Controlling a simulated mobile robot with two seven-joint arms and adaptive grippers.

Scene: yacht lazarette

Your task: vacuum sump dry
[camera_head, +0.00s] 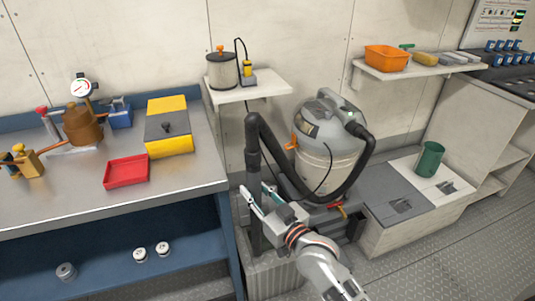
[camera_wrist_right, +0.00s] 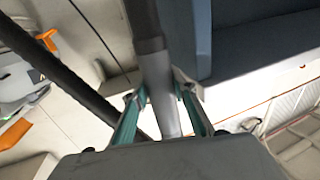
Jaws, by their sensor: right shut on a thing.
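The vacuum (camera_head: 328,140) is a grey and cream canister with orange latches, standing near the back wall. Its black hose (camera_head: 368,165) loops down and round to an upright dark wand (camera_head: 252,150). My right gripper (camera_head: 258,192) is shut on the wand's lower part. In the right wrist view the grey wand (camera_wrist_right: 158,75) passes between the teal fingers of my right gripper (camera_wrist_right: 162,100). The wand's lower end is near a pale ribbed surface (camera_head: 275,281), partly hidden by my arm; I cannot tell whether it is inside the sump. My left gripper is out of view.
The blue-sided workbench (camera_head: 75,205) stands close left of the wand, holding a red tray (camera_head: 126,172) and a yellow-grey box (camera_head: 168,139). A low bench (camera_head: 378,237) with a green cup (camera_head: 430,159) is at right. Checker-plate floor (camera_head: 450,265) is clear at lower right.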

